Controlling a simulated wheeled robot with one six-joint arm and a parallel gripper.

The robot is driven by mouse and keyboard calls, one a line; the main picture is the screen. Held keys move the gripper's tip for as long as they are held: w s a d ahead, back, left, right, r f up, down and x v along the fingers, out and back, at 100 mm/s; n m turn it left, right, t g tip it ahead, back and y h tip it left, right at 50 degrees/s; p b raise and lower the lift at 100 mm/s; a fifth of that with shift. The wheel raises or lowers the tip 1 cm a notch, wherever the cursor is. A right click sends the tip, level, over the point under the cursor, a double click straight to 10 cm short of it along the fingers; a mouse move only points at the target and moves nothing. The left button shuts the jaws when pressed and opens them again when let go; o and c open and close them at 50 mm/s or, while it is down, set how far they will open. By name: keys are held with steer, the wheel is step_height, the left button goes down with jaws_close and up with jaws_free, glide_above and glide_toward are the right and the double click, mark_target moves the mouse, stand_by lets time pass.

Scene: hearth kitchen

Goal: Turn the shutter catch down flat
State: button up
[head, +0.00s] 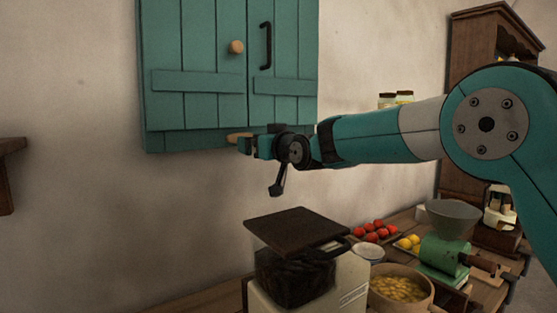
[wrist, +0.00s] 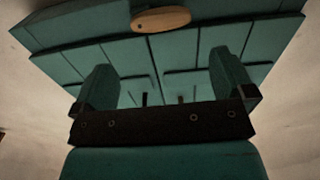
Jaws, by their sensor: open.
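The teal shutter (head: 215,75) hangs on the wall with its two leaves closed. Its wooden catch (head: 236,137) is on the bottom rail, just beyond my fingertips in the head view. In the wrist view the catch (wrist: 162,19) is a pale oval lying nearly crosswise, with a dark screw near its left end. My gripper (head: 248,147) is in front of the rail, pointing left in the head view. In the wrist view my gripper (wrist: 165,72) has its fingers wide apart with nothing between them. I cannot tell whether a finger touches the catch.
A round wooden knob (head: 236,47) and a dark handle (head: 266,45) are on the shutter. Below my gripper stands a cream appliance with a dark lidded bin (head: 297,229). Tomatoes (head: 372,231), a bowl and a green grinder (head: 443,254) are to the right.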

steer(key=b+v, duration=0.2)
steer(key=v, duration=0.5)
steer(key=shift+s, duration=0.15)
